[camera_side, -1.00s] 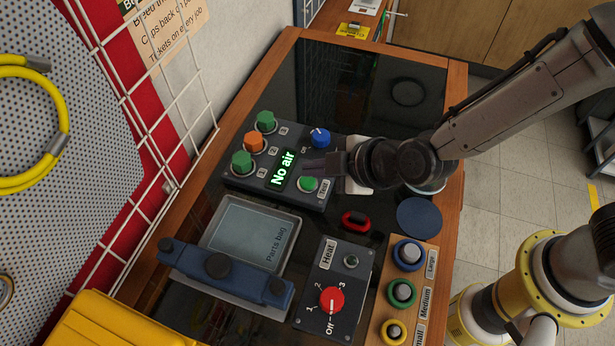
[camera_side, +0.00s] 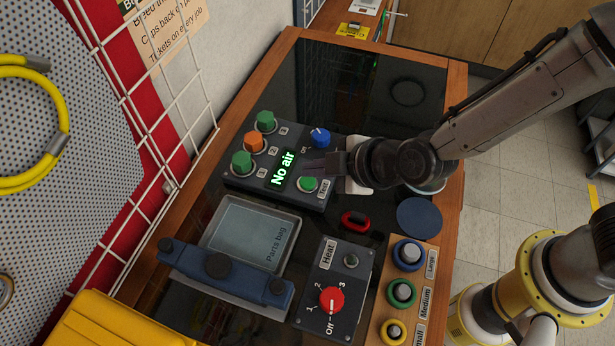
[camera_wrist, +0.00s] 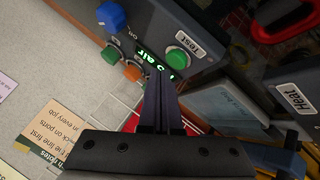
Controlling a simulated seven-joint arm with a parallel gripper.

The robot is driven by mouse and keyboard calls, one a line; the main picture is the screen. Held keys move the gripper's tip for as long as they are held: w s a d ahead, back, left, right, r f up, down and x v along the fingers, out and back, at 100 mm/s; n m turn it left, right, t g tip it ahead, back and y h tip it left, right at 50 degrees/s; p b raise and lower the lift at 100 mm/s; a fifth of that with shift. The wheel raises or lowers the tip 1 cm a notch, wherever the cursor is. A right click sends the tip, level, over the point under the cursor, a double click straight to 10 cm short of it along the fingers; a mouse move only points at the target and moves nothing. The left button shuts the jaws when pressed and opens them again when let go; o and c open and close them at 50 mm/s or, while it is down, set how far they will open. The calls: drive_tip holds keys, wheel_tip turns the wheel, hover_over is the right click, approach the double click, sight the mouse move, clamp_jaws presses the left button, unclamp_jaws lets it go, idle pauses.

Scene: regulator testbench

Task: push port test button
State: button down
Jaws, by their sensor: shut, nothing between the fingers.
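The dark regulator box (camera_side: 290,197) carries a lit display reading "No air" (camera_side: 281,170). The green test button (camera_side: 308,185) sits beside a label reading "Test". It also shows in the wrist view (camera_wrist: 178,58), near the lit display (camera_wrist: 158,66). My gripper (camera_side: 307,164) is shut and empty, its fingers over the box between the test button and the blue knob (camera_side: 320,138). In the wrist view the closed fingers (camera_wrist: 160,84) point toward the box, their tips beside the display and button. I cannot tell whether they touch anything.
Two green knobs (camera_side: 265,121) (camera_side: 241,162) and an orange knob (camera_side: 253,141) stand on the box's far side.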

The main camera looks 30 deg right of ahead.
sight(315, 183)
drive_tip(key=shift+f, duration=0.15)
drive_tip(key=shift+f, duration=0.3)
drive_tip(key=shift+f, duration=0.6)
idle(0.8)
idle(0.3)
drive_tip(key=shift+r, duration=1)
drive_tip(key=shift+r, duration=2.5)
